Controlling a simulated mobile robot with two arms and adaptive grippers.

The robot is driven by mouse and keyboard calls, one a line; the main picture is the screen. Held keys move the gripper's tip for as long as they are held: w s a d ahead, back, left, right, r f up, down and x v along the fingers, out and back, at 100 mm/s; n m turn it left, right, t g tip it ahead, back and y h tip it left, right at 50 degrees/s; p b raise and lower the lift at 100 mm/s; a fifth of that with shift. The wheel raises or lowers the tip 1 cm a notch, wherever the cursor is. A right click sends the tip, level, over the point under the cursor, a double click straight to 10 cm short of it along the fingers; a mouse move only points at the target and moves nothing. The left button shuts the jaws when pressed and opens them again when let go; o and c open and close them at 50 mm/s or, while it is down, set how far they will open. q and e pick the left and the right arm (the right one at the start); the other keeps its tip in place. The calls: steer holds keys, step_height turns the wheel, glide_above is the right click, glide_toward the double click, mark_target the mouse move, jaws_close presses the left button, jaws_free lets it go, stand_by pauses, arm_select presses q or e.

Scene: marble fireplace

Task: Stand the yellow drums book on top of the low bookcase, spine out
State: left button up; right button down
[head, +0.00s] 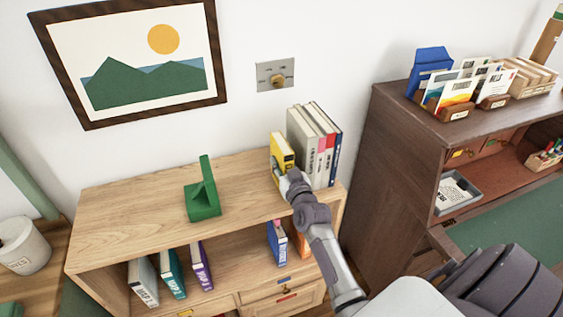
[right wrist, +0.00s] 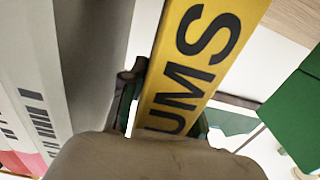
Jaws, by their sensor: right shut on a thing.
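The yellow drums book (head: 281,151) is upright at the top of the low bookcase (head: 135,190), just left of a row of standing books (head: 312,140). Its spine faces out, and the right wrist view shows the letters "UMS" on the yellow spine (right wrist: 208,45). My right gripper (head: 288,180) is shut on the book near its lower part, with one finger on each side. The book's lower end is hidden behind the gripper, so I cannot tell whether it touches the top. My left gripper is not in view.
A green bookend (head: 203,198) stands on the bookcase top to the left, with bare wood between it and the book. Several books, including a purple one (head: 201,266), stand on the shelf below. A dark wooden desk (head: 395,165) rises close on the right.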

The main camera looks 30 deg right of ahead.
steer(key=c, duration=0.8)
jaws_free()
steer(key=shift+c, duration=0.2)
steer(key=shift+s+a, duration=0.1)
steer(key=b+v, duration=0.2)
steer(key=v, duration=0.9)
steer(key=shift+s, duration=0.4)
